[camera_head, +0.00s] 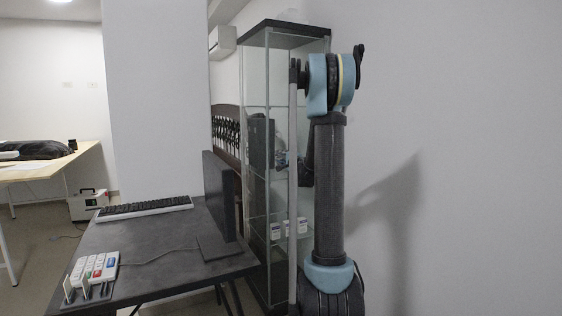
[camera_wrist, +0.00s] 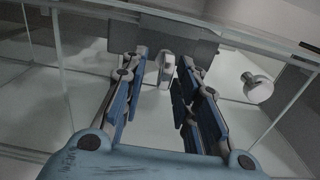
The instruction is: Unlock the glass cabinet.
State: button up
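The glass cabinet (camera_head: 268,70) stands tall behind my arm in the head view, with a dark top and clear panes. My gripper (camera_head: 283,160) is at mid height by the cabinet, partly hidden behind a pane and my arm. In the wrist view my gripper (camera_wrist: 163,62) has its two blue-padded fingers apart. A small pale metal piece (camera_wrist: 166,70), perhaps the lock or its key, sits between the fingertips, with narrow gaps on both sides. A dark grey plate (camera_wrist: 180,35) is behind it. A round pale knob (camera_wrist: 257,88) is to the right, apart from the fingers.
White boxes (camera_head: 276,231) stand on a low cabinet shelf. A bare wall is close on the right.

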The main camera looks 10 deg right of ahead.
jog(key=v, duration=1.2)
jog(key=s+a+f+n+g, duration=0.3)
jog(key=s+a, duration=0.1)
jog(key=s, duration=0.3)
jog(key=s+a+f+n+g+y, duration=0.1)
jog(key=s+a+f+n+g, duration=0.3)
jog(key=s, duration=0.3)
jog(key=s+a+f+n+g, duration=0.1)
jog(key=s+a+f+n, duration=0.15)
jog(key=s+a, duration=0.35)
jog(key=s+d+f+n+g+h, duration=0.1)
jog(key=s+d+f+g+h, duration=0.1)
jog(key=s, duration=0.7)
jog(key=s+d+f+n+g+h, duration=0.2)
jog(key=s+d+f, duration=0.2)
jog(key=s+f, duration=0.3)
jog(key=s+d+f+n+g+h, duration=0.2)
jog(key=s+d+f+g, duration=0.1)
jog(key=s, duration=0.8)
jog(key=shift+d+f+h, duration=0.25)
jog(key=shift+f+h, duration=0.05)
jog(key=shift+f, duration=0.4)
jog(key=shift+w, duration=0.1)
